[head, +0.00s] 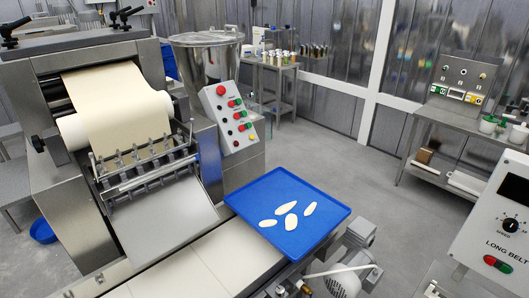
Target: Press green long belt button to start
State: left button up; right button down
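The long belt control box (492,226) is a pale panel at the right edge, cut off by the frame. It carries the label LONG BELT and a black speed knob (510,226). Below the label, a red button (489,260) and the green button (504,267) sit side by side, the green one on the right. Nothing covers the buttons. Neither of my grippers shows in the head view.
A blue tray (335,209) with several pale pasta pieces lies at the end of the belt (205,270). A motor (345,283) stands between the tray and the control box. Another button panel (236,130) is on the pasta machine. Grey floor is clear behind the tray.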

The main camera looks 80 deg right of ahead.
aim_at(505, 269)
jog(key=z, duration=4.9)
